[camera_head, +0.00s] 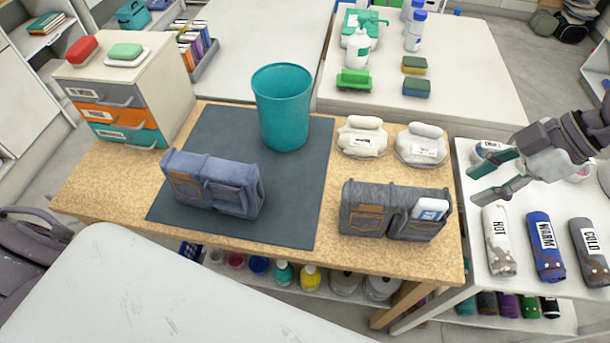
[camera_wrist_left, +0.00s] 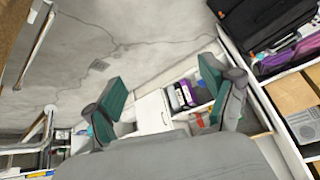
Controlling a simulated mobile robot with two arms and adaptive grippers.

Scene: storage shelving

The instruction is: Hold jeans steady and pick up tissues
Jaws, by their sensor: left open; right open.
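A folded pair of dark grey jeans (camera_head: 372,213) lies at the right front of the wooden table in the head view. A white and blue tissue pack (camera_head: 430,210) sits in its right pocket. A folded pair of blue jeans (camera_head: 212,184) lies on the dark mat to the left. My right gripper (camera_head: 476,182) is open and empty, right of the grey jeans and above the white side table, apart from the tissues. My left gripper (camera_wrist_left: 165,90) is open and empty in the left wrist view, facing the floor and shelving; it is not in the head view.
A teal bin (camera_head: 282,108) stands on the dark mat (camera_head: 285,225). Two white bundles (camera_head: 361,138) lie behind the grey jeans. Rolled labelled cloths (camera_head: 545,247) lie on the right side table. A drawer unit (camera_head: 120,100) stands at the left. Bare wood shows before the grey jeans.

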